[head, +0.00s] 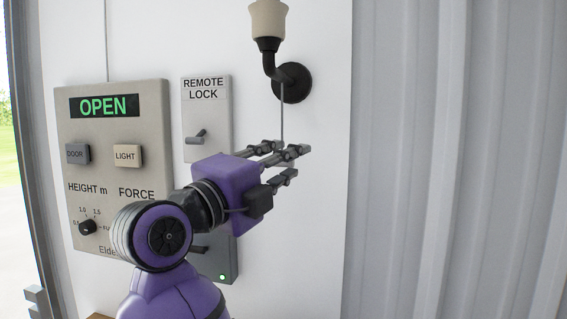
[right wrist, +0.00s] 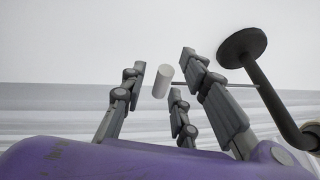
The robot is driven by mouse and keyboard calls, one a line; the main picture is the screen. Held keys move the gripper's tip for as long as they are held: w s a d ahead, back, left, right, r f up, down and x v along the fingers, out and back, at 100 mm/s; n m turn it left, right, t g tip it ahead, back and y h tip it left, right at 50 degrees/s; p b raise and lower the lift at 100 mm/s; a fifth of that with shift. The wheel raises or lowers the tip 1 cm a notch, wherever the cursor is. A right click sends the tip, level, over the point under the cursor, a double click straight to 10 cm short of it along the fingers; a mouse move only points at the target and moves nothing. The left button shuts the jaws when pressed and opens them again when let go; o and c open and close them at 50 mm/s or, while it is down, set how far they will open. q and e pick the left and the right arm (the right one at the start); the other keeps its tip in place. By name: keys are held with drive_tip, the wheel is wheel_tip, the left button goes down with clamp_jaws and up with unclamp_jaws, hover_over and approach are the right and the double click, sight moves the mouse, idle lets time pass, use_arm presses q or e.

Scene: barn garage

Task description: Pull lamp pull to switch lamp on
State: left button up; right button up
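The wall lamp has a cream shade (head: 268,18) and a black bracket and wall plate (head: 292,83); no clear glow shows. Its lamp pull (head: 282,118) hangs as a thin grey rod down to my right gripper. In the right wrist view the pull's white cylindrical end (right wrist: 162,82) lies between the spread fingers, with gaps visible around it. The rod runs from it behind one finger toward the lamp bracket (right wrist: 272,98). My right gripper (head: 290,156) is open around the pull end, and the end is mostly hidden in the head view. My left gripper is not in view.
A beige control panel (head: 112,180) with an OPEN display and buttons is on the wall at left. A grey remote lock plate (head: 214,82) with a toggle switch is close behind my right gripper. Bare corrugated wall (head: 460,160) fills the right side.

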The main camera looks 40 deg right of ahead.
drive_tip(key=shift+c, duration=0.3)
clamp_jaws()
drive_tip(key=shift+f, duration=1.4)
drive_tip(key=shift+o, duration=0.3)
unclamp_jaws()
drive_tip(key=v, duration=1.2)
